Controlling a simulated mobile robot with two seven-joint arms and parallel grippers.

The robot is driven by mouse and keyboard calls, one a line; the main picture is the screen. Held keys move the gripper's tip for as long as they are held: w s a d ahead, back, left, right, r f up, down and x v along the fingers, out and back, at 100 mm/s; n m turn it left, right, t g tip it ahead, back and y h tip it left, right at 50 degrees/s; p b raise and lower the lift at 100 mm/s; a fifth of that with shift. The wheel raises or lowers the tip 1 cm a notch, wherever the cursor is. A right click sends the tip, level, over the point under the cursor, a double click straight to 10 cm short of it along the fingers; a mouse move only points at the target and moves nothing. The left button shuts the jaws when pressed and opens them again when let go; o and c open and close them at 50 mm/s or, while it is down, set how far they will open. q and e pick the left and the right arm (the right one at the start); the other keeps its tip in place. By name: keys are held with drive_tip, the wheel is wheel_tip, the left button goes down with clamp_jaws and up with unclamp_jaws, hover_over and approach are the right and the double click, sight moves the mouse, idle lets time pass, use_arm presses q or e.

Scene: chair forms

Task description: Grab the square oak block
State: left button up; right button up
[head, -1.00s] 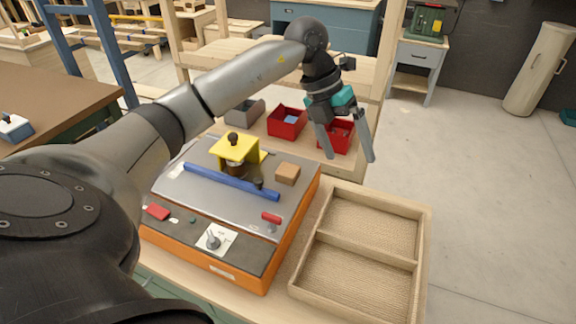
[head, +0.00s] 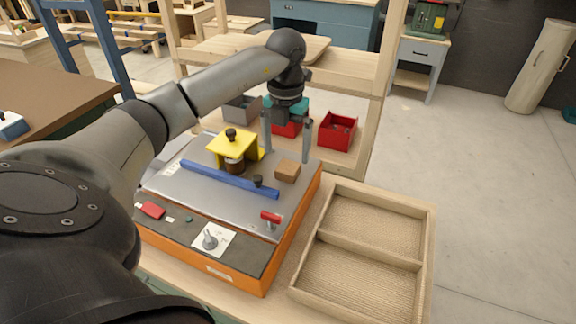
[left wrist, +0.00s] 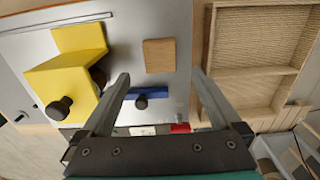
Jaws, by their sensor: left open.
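The square oak block (head: 287,171) lies on the grey top of the orange-sided machine (head: 254,264), right of the yellow bracket and behind the blue bar. In the left wrist view the block (left wrist: 159,56) shows ahead of the fingertips, roughly between them. My left gripper (head: 286,157) is open and empty, pointing down above and just behind the block. Its fingers also show in the left wrist view (left wrist: 161,82), spread apart. My right gripper is not in view.
The yellow bracket (head: 231,146) with a dark knob stands left of the block. A blue bar (head: 228,179) lies in front. A two-compartment wooden tray (head: 323,249) sits to the right. Red bins (head: 337,131) stand behind on the bench.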

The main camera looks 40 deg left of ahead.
sight(287, 168)
use_arm(q)
drive_tip(key=shift+w+f+b, duration=0.15)
drive_tip(key=shift+f+b, duration=0.35)
drive_tip(key=shift+f, duration=2.25)
drive_tip(key=shift+c, duration=0.4)
drive_tip(key=c, duration=1.3)
drive_tip(key=shift+c, duration=0.4)
drive_tip(key=shift+r, duration=0.2)
